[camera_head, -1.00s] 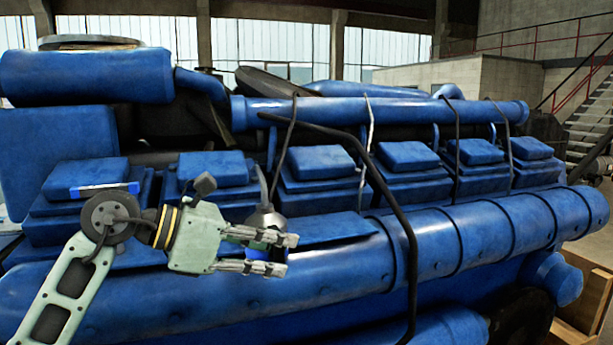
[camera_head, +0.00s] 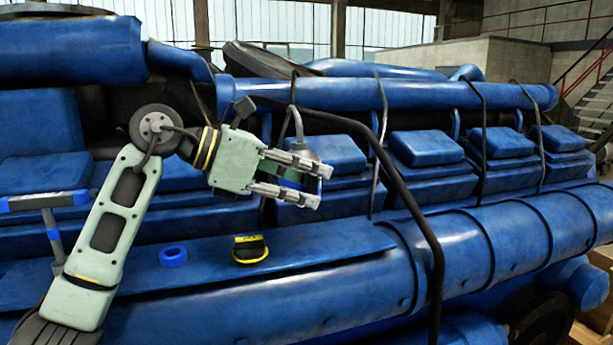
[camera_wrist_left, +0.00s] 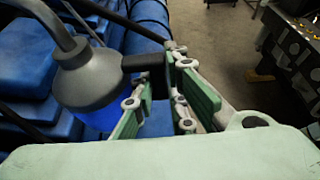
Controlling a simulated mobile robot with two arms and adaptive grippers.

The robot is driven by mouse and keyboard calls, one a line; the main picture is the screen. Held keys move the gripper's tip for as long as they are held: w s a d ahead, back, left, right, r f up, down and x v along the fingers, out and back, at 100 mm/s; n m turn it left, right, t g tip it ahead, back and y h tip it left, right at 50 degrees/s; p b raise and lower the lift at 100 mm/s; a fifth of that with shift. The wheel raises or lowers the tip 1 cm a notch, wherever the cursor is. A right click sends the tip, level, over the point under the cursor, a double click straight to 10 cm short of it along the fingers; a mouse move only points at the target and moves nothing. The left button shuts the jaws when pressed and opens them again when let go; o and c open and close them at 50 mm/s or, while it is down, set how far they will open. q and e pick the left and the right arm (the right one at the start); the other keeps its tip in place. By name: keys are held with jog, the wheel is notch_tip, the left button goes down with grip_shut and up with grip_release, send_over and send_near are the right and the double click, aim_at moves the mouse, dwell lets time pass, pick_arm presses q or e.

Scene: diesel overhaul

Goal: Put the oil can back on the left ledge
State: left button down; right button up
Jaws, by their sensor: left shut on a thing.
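The oil can is grey with a thin curved spout and some blue low down; it shows in the left wrist view (camera_wrist_left: 90,78). In the head view its grey top (camera_head: 306,150) and spout show behind the fingers, and the rest is mostly hidden. My left gripper (camera_head: 312,183) is shut on the can's dark handle and holds the can in the air, roughly upright. A flat blue ledge (camera_head: 325,242) runs along the engine's near side, below the gripper and apart from the can. My right gripper is not in view.
A blue ring (camera_head: 173,256) and a black-and-yellow cap-like object (camera_head: 250,248) sit on the ledge. The ledge right of them is clear. A dark bent pipe (camera_head: 425,225) crosses near its right end. A blue-and-grey handled object (camera_head: 45,202) stands at the left.

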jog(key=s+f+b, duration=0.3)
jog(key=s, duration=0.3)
pick_arm(q)
jog(key=f, duration=0.1)
jog(key=s+f+b, duration=0.1)
jog(key=f, duration=0.3)
jog(key=shift+s+d, duration=0.1)
jog(key=shift+s, duration=0.15)
jog(key=shift+w+f+b, duration=0.1)
jog(key=shift+f+b, duration=0.6)
jog(key=shift+f, duration=0.25)
jog(key=shift+f+b, duration=0.95)
jog(key=shift+f, duration=0.2)
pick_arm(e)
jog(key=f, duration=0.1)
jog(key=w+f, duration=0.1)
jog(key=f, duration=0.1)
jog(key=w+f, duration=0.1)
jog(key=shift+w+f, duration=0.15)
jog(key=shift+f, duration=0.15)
